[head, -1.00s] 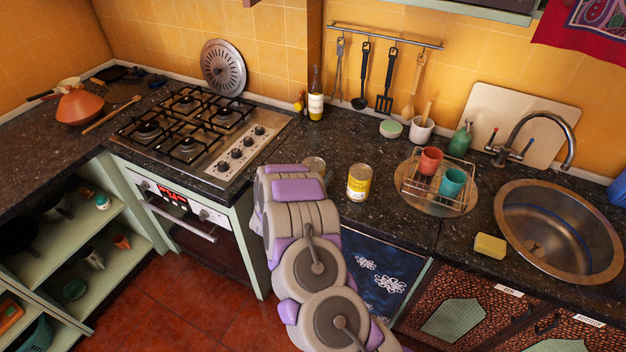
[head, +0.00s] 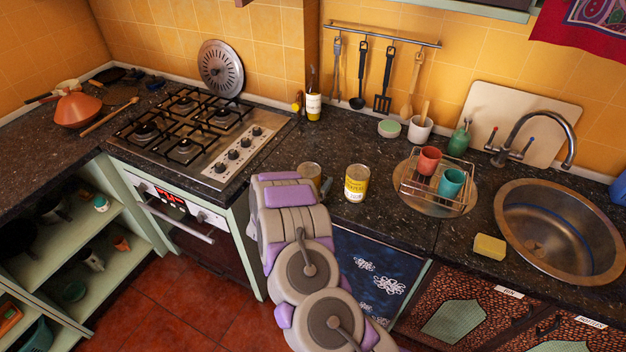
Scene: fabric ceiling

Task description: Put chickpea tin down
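A tin with a yellow and white label (head: 357,183) stands upright on the dark counter, right of my arm. A second tin, brownish-yellow with a pale lid (head: 309,172), shows just behind the upper end of my arm, its lower part hidden. I cannot read either label, so I cannot tell which is the chickpea tin. My gripper (head: 325,185) is almost wholly hidden behind my arm; only a small greyish part shows beside the second tin. Its fingers, and whether they hold that tin, cannot be made out.
The gas hob (head: 195,125) lies left of the tins. A wire rack (head: 424,196) with a red and a teal cup stands to the right, before the sink (head: 561,232) and a yellow sponge (head: 489,247). The counter (head: 350,140) behind the tins is mostly clear.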

